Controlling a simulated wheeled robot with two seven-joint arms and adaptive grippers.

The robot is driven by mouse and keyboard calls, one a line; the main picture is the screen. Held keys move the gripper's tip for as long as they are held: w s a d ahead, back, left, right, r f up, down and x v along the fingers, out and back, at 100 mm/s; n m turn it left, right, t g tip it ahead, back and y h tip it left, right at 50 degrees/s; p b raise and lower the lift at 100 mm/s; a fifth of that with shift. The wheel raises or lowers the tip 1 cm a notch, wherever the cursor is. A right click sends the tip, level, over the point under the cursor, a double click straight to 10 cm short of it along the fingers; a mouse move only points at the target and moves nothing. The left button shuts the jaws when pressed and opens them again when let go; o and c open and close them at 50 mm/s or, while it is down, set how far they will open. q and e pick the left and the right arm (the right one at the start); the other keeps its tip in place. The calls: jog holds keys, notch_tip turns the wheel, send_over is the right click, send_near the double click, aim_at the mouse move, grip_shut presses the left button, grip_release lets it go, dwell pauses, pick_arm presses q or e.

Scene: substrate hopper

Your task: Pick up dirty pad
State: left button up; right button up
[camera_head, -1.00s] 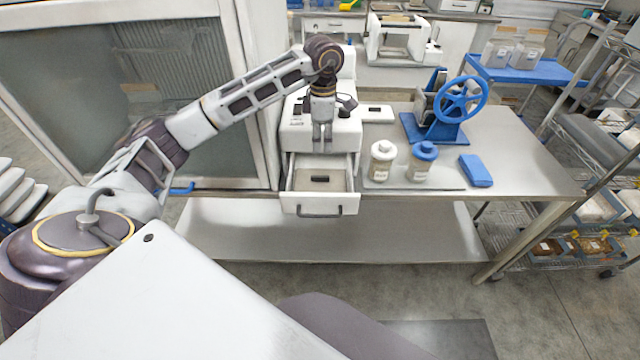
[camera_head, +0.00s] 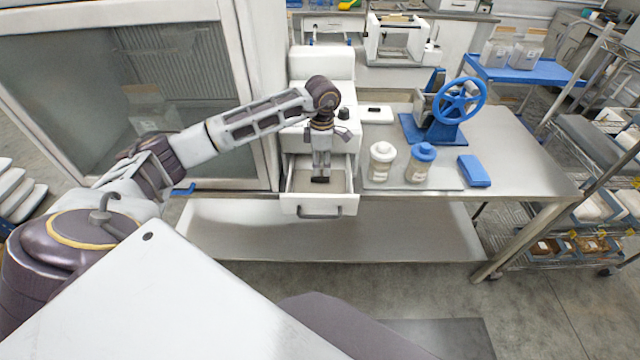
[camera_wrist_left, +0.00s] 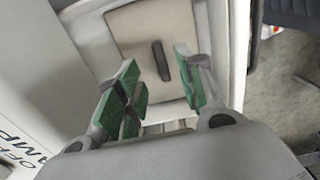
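The pad is a tan flat piece with a dark bar in its middle. In the left wrist view the pad (camera_wrist_left: 138,32) lies between and beyond my fingers. In the head view the dark bar (camera_head: 320,180) shows in the open white drawer (camera_head: 318,207), right under my left gripper (camera_head: 321,168). In the left wrist view my left gripper (camera_wrist_left: 162,82) is open, its green-lined fingers apart on either side of the bar. Nothing shows held. Whether the fingers touch the pad cannot be told. My right gripper is not in view.
The drawer belongs to a white machine (camera_head: 320,66) on a steel table (camera_head: 520,165). A white-capped jar (camera_head: 382,162), a blue-capped jar (camera_head: 420,163), a blue block (camera_head: 474,170) and a blue hand-wheel device (camera_head: 440,115) stand to the right. A glass-fronted cabinet is left.

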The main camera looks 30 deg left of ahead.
aim_at(320, 177)
pick_arm(q)
jog(key=shift+f, duration=0.15)
jog(key=shift+s+a+f+p, duration=0.1)
jog(key=shift+f+p, duration=0.2)
jog(key=shift+f, duration=0.4)
jog(key=shift+s+a+f+p, duration=0.1)
jog(key=shift+f+p, duration=0.2)
jog(key=shift+f, duration=1.55)
grip_shut()
